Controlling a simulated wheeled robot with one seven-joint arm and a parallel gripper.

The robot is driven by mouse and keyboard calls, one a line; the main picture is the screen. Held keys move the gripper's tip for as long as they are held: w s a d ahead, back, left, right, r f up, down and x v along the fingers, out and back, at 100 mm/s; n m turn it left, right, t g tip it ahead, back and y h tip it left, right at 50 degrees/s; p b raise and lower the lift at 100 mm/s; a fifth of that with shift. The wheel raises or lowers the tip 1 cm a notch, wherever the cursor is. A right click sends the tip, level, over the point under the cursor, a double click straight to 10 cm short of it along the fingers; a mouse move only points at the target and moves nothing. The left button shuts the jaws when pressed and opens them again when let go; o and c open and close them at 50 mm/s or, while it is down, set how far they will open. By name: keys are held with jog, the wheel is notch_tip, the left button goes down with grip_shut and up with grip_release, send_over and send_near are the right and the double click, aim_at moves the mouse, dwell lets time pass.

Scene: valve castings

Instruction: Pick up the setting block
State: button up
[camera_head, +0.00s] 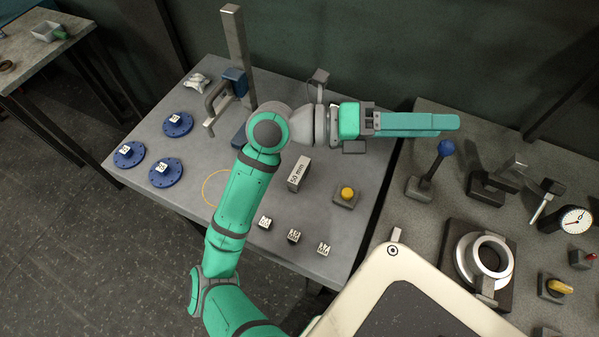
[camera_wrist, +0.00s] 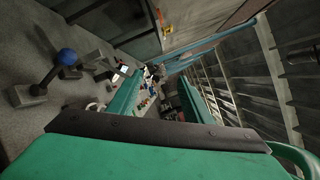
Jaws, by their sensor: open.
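The setting block (camera_head: 299,174), a grey block marked "50 mm", stands on the grey table right of the middle in the head view. My gripper (camera_head: 456,123) is stretched out to the right, well above and to the right of the block, and pointing away from it. In the wrist view two green fingers stand apart with nothing between them, so my gripper (camera_wrist: 162,88) is open and empty. The block does not show in the wrist view.
A yellow button box (camera_head: 346,195) stands right of the block. Several small marked cubes (camera_head: 294,236) lie in front. Blue flanges (camera_head: 166,172) and a height stand (camera_head: 238,60) are to the left. The right bench holds a blue-knobbed lever (camera_head: 446,148) and a dial gauge (camera_head: 576,220).

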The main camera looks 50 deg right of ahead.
notch_tip(320, 180, down, 7)
jog(key=w+d+t+y, duration=0.1)
jog(key=t+y, duration=0.2)
jog(key=t, duration=0.1)
jog(key=n+t+y, duration=0.2)
jog(key=t+y, duration=0.5)
jog(key=t, duration=0.4)
send_near(299, 170)
jog(key=f, duration=0.5)
jog(key=shift+d, duration=0.25)
jog(key=f, duration=0.2)
jog(key=d+f, duration=0.1)
jog(key=shift+w+f, duration=0.1)
jog(key=shift+f, duration=0.95)
jog(key=shift+f, duration=0.25)
jog(key=shift+c, duration=0.6)
